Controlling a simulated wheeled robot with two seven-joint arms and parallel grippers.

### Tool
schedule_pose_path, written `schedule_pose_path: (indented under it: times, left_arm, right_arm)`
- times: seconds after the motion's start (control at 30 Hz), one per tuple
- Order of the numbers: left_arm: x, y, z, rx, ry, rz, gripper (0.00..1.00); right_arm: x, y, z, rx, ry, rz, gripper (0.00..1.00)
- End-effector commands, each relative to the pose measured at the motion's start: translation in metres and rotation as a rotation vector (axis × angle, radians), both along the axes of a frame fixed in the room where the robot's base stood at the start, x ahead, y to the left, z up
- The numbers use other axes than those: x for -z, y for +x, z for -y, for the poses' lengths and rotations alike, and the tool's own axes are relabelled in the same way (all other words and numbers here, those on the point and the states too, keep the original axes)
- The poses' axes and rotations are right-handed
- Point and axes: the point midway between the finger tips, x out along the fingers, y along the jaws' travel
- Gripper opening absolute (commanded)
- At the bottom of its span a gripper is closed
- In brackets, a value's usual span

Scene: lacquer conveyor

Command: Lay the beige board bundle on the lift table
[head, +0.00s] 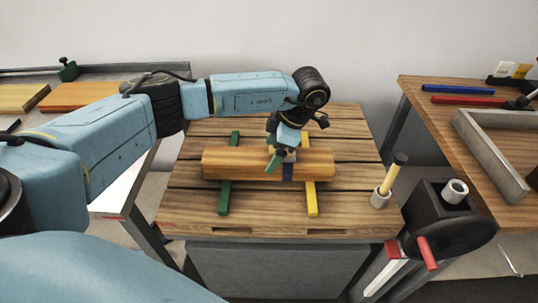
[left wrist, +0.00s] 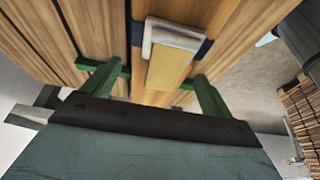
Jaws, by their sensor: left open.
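The beige board bundle (head: 230,164), tan in the pictures, lies lengthwise left to right on the slatted wooden top of the lift table (head: 345,135). It rests across a green bar (head: 224,197) and a yellow bar (head: 311,200). A dark blue band (head: 287,173) wraps it right of its middle, with a pale grey piece at its top. My left gripper (head: 274,160) is over the bundle's middle. In the left wrist view its green fingers (left wrist: 155,85) stand apart on either side of the bundle (left wrist: 139,72). Whether they touch it is unclear. My right gripper is not visible.
A bench at left holds yellow and orange boards (head: 80,95). A bench at right holds a grey frame (head: 490,150) and blue and red bars. A yellow-handled tool (head: 391,180) stands in a cup on the lift table's right edge, near a black crank unit (head: 430,215).

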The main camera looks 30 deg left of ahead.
Motion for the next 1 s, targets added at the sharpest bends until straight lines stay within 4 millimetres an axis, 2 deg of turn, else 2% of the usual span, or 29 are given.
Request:
schedule_pose_path:
  times: [0.03, 0.2, 0.4, 0.6, 1.0]
  left_arm:
    - [-0.014, 0.004, 0.005, 0.002, -0.001, 0.005, 0.85]
    - [-0.049, 0.011, 0.017, 0.001, 0.0, 0.003, 0.85]
    - [-0.076, 0.017, 0.027, 0.0, -0.001, 0.002, 0.85]
    - [-0.085, 0.018, 0.03, 0.0, 0.0, -0.001, 0.85]
    - [-0.085, 0.018, 0.03, 0.0, 0.0, 0.0, 0.85]
  right_arm:
    - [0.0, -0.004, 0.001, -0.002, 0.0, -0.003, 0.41]
    - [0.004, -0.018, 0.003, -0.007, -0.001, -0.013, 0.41]
    - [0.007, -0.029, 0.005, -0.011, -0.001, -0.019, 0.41]
    - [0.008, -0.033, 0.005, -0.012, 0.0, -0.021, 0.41]
    - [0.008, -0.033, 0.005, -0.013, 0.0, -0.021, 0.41]
